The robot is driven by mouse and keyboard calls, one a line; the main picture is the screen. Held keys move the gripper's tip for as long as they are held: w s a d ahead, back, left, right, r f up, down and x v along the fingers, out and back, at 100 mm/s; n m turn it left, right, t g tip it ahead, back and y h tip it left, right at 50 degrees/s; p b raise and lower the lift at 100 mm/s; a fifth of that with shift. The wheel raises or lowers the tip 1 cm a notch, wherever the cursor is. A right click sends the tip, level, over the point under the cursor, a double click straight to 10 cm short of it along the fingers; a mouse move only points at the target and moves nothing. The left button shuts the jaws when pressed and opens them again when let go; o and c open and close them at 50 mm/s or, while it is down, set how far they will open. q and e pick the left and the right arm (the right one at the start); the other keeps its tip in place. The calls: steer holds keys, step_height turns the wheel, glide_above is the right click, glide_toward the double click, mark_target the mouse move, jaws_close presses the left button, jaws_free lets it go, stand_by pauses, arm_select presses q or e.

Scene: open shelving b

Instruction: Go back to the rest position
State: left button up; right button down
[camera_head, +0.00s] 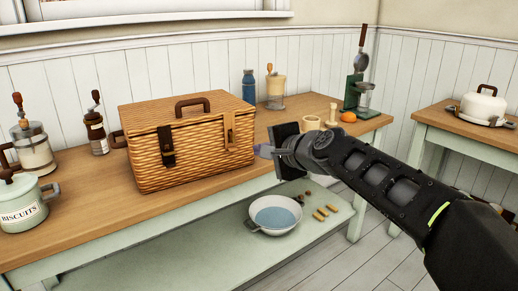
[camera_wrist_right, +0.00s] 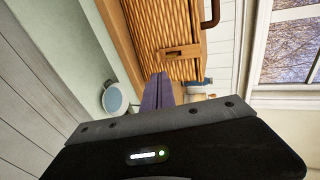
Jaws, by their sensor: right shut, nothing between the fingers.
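My right gripper (camera_head: 264,151) reaches in from the right in the head view, just to the right of the wicker basket (camera_head: 190,145) and above the front part of the wooden table. Its dark wrist hides part of the tabletop. In the right wrist view its purple fingers (camera_wrist_right: 158,92) are together with nothing between them, and they point toward the basket (camera_wrist_right: 165,35). Whether the fingertips touch the basket is hard to tell; they look apart from it. My left gripper is in neither view.
A bowl (camera_head: 275,214) sits on the lower shelf. A second table (camera_head: 450,122) with a white pot (camera_head: 483,104) stands at right. Floor shows between the tables.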

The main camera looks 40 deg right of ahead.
stand_by(0.5)
steer(key=w+a+f+n+g, duration=0.1)
steer(key=w+f+n, duration=0.15)
steer(key=f, duration=0.55)
steer(key=w+f+n+g, duration=0.15)
steer(key=f+n, duration=0.25)
steer(key=f, duration=0.5)
steer(key=a+f+n+g+y, duration=0.1)
steer(key=a+f+n, duration=0.1)
steer(key=a+f, duration=0.5)
steer(key=a+f+n+g, duration=0.1)
steer(key=a+f+n, duration=0.15)
steer(key=f, duration=0.85)
steer(key=s+a+f+n+g+y, duration=0.35)
steer(key=s+a+f, duration=0.55)
steer(key=a+f, duration=0.45)
steer(key=s+a+f+n+g, duration=0.1)
steer(key=s+a+f+g, duration=0.1)
steer(key=s+a+f, duration=0.5)
steer(key=s+a+f+n+g, duration=0.2)
steer(key=s+a+f+g, duration=0.15)
steer(key=s, duration=0.65)
step_height(320, 180, up, 21)
steer(key=s+y+p, duration=0.1)
steer(key=p, duration=2.1)
steer(key=shift+a+r+t, duration=0.15)
steer(key=shift+a+t, duration=0.2)
